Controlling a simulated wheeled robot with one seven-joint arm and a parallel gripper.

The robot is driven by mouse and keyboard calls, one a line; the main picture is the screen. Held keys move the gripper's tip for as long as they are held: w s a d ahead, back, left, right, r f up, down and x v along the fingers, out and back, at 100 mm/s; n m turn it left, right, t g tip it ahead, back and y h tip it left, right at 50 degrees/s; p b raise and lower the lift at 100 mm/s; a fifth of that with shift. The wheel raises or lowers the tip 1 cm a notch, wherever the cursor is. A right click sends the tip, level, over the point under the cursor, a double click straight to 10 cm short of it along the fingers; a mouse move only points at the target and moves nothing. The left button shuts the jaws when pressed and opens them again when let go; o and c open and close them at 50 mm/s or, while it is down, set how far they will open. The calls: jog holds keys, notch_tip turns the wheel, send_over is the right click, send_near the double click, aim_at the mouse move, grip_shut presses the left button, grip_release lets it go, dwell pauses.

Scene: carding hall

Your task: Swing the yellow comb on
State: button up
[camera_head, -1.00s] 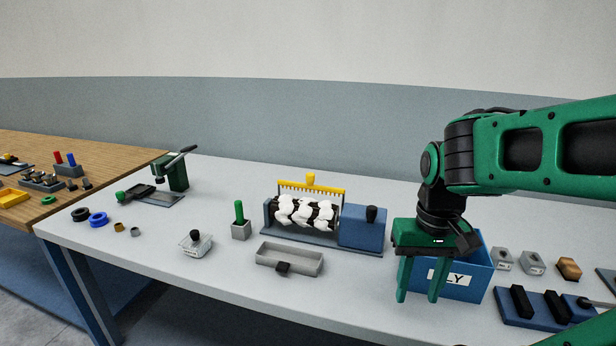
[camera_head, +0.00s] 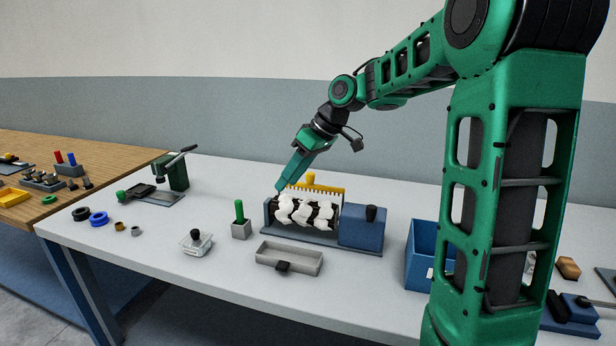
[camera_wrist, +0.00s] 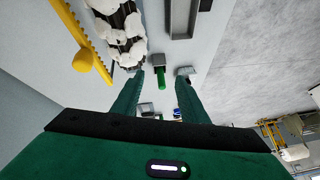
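The yellow comb (camera_head: 325,188), a toothed bar with a short knob, stands along the back of the carding machine, behind a black drum (camera_head: 307,212) covered in white tufts. A blue block (camera_head: 362,228) with a black knob sits at the machine's right end. My gripper (camera_head: 281,188) points down and left near the comb's left end, overlapping it in the head view. In the wrist view, the comb (camera_wrist: 82,35) and its knob lie left of the fingers. Contact with the comb is not visible.
A grey tray (camera_head: 290,259), a green peg in a grey block (camera_head: 240,226) and a clear box with a black knob (camera_head: 196,242) stand in front. A blue bin (camera_head: 420,256) is at right, partly behind my arm. A green press (camera_head: 172,172) stands back left.

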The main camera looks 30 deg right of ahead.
jog(key=r+n+y, duration=0.1)
jog(key=r+n, duration=0.1)
send_over(310, 173)
jog(key=s+a, duration=0.3)
jog(key=s, duration=0.1)
jog(key=d+r+n+y, duration=0.2)
jog(key=d+n, duration=0.1)
jog(key=d, duration=0.6)
jog(key=shift+n+t, duration=0.3)
jog(key=x, duration=1)
jog(key=shift+w+f, duration=0.15)
jog(key=shift+f, duration=0.35)
jog(key=shift+c, duration=0.4)
grip_shut()
